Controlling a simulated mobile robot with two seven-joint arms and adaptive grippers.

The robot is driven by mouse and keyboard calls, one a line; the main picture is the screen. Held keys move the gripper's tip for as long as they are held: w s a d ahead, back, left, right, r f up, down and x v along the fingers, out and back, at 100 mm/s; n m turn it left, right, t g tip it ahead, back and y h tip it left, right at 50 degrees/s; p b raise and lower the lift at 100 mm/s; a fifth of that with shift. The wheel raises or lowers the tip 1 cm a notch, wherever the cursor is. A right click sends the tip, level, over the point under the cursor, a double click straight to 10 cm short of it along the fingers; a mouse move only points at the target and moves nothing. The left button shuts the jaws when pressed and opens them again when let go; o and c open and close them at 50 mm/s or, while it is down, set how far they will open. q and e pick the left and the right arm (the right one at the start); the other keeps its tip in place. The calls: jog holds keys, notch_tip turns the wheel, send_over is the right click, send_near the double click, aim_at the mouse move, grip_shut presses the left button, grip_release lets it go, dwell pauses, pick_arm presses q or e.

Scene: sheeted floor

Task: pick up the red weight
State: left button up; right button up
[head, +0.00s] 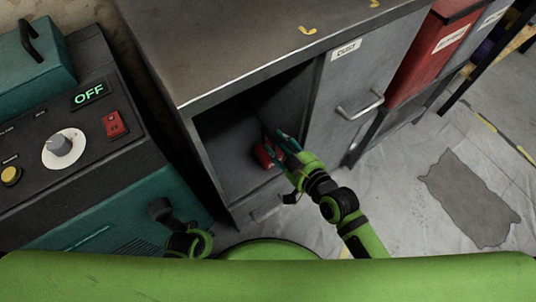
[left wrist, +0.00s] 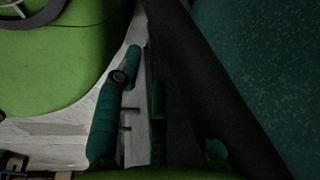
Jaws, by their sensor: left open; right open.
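The red weight (head: 263,156) lies inside the open compartment of the grey cabinet (head: 250,58), near the front of its floor. My right gripper (head: 279,142) reaches into that compartment and is open. Its fingers are just to the right of the weight and cover part of it. I cannot tell whether they touch it or have it between them. My left arm shows low in the head view, beside the teal machine, with its fingers not clear there. In the left wrist view my left gripper (left wrist: 140,110) is open, with nothing seen between its fingers.
The teal machine (head: 150,208) with a dial and a lit OFF sign stands on the left, close to my left arm. A closed drawer front with a handle (head: 360,106) and a red cabinet (head: 432,52) are right of the compartment. Sheeted floor (head: 400,215) is clear at right.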

aim_at(268, 132)
jog(key=x, duration=0.2)
jog(key=shift+w+a+f, duration=0.1)
jog(key=shift+w+f, duration=0.05)
jog(key=shift+w, duration=0.1)
jog(key=b+x, duration=0.1)
jog(key=x, duration=0.4)
jog(key=shift+f+b, duration=0.1)
jog(key=shift+b, duration=0.25)
jog(key=shift+w+a, duration=0.2)
jog(key=shift+w, duration=0.15)
grip_shut()
pick_arm(q)
jog(key=shift+w+d+r, duration=0.1)
jog(key=shift+w+r, duration=0.3)
jog(key=shift+r, duration=0.3)
jog(key=shift+w+d+r, duration=0.1)
jog(key=shift+w+r, duration=0.25)
jog(key=shift+r, duration=0.4)
jog(key=shift+w+r, duration=0.4)
jog(key=shift+r, duration=0.3)
pick_arm(e)
jog(key=shift+w+r, duration=0.1)
jog(key=shift+r, duration=0.2)
